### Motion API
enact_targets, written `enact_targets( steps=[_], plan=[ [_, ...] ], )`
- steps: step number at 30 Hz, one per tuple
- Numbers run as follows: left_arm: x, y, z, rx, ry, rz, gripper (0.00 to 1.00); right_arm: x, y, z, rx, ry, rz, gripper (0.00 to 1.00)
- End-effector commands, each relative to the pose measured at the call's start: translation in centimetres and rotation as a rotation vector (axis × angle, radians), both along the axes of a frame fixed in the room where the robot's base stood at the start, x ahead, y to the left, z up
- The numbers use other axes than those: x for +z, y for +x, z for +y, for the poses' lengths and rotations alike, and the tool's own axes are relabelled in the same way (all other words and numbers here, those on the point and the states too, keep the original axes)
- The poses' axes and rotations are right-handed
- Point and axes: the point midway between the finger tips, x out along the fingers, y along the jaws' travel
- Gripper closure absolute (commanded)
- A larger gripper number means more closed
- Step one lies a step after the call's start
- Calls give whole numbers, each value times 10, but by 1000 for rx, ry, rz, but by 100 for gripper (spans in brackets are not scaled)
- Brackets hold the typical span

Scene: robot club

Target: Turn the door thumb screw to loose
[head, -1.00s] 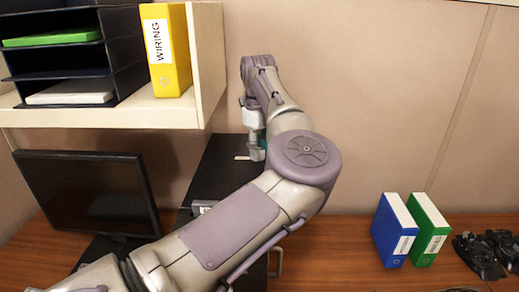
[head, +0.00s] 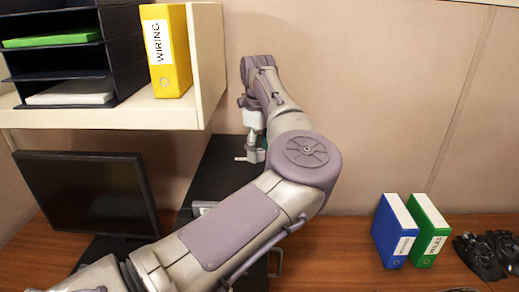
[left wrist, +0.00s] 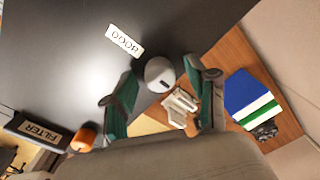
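The door thumb screw (left wrist: 160,74) is a round grey knob with a dark slot, on a dark panel beside a white DOOR label (left wrist: 125,40) in the left wrist view. My left gripper (left wrist: 161,66) has its two green-padded fingers on either side of the knob, with a visible gap on both sides. In the head view my left gripper (head: 256,153) points down over the black cabinet (head: 213,165), and the screw is hidden there. My right gripper is not in view.
An orange knob (left wrist: 83,138) and a FILTER label (left wrist: 42,133) are near the left finger. A monitor (head: 85,195) stands left; blue (head: 393,231) and green (head: 427,230) binders stand right. The desk between is clear.

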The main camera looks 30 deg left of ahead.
Motion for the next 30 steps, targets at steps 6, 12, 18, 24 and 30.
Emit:
enact_targets(
  steps=[6, 12, 18, 24, 30],
  plan=[
    [1, 0, 0, -1, -1, 1, 43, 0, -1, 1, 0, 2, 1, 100],
    [25, 0, 0, -2, 1, -1, 43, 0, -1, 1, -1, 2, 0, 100],
    [69, -2, 0, -1, 0, -2, 43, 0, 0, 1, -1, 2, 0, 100],
    [104, -2, 1, -1, 0, -2, 43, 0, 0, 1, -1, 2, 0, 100],
    [119, -3, 1, 1, 0, 0, 43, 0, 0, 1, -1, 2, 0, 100]
  ],
)
